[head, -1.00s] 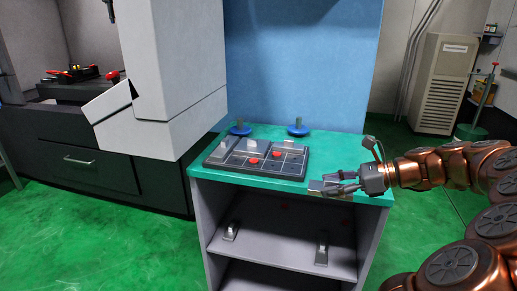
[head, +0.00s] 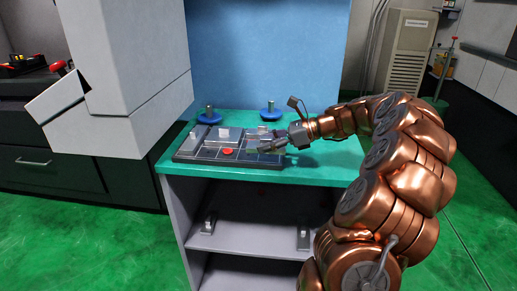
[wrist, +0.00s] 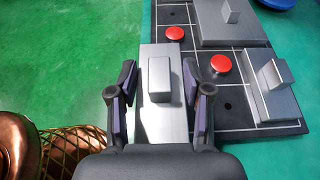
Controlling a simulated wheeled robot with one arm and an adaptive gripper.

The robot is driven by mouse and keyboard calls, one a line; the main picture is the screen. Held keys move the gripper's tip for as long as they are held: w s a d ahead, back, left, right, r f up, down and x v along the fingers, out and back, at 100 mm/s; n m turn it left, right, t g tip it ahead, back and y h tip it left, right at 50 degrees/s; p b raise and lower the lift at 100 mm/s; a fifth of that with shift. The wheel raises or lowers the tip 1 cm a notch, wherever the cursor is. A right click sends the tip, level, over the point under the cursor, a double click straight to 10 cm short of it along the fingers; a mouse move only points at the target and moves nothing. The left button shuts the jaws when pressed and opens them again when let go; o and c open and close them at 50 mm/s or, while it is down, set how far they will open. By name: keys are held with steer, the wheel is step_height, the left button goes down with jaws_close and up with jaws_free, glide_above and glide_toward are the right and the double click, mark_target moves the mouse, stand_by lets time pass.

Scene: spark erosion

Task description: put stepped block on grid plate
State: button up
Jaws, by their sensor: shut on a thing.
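My gripper (wrist: 165,92) is shut on a silver stepped block (wrist: 152,115), a long flat base with a raised block on top. In the wrist view the block sits between the fingers, over the left edge of the dark grid plate (wrist: 236,117). In the head view my gripper (head: 268,147) is at the right end of the grid plate (head: 203,154), with the held block (head: 263,133) partly hidden by the fingers. I cannot tell whether the block touches the plate.
Two other silver blocks (wrist: 229,30) (wrist: 272,88) stand on the plate. Red discs (wrist: 221,64) (wrist: 175,33) mark two cells. Blue-based posts (head: 209,117) (head: 270,115) stand behind. The green top (head: 325,170) is clear at right. A white machine head (head: 125,70) overhangs at left.

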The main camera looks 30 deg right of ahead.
mark_target(259, 156)
steer(key=shift+w+a+f, duration=0.1)
steer(key=shift+w, duration=0.85)
steer(key=shift+w+a+f, duration=0.1)
steer(key=shift+w, duration=0.8)
step_height(259, 156, down, 4)
steer(key=shift+r, duration=0.25)
steer(key=o, duration=1.4)
steer(key=shift+d, duration=0.1)
steer(key=shift+b, duration=0.3)
steer(key=shift+s+d+r, duration=0.2)
steer(key=p+v, duration=0.1)
steer(key=v, duration=1)
steer(key=shift+s+d, duration=0.1)
steer(key=shift+s, duration=0.15)
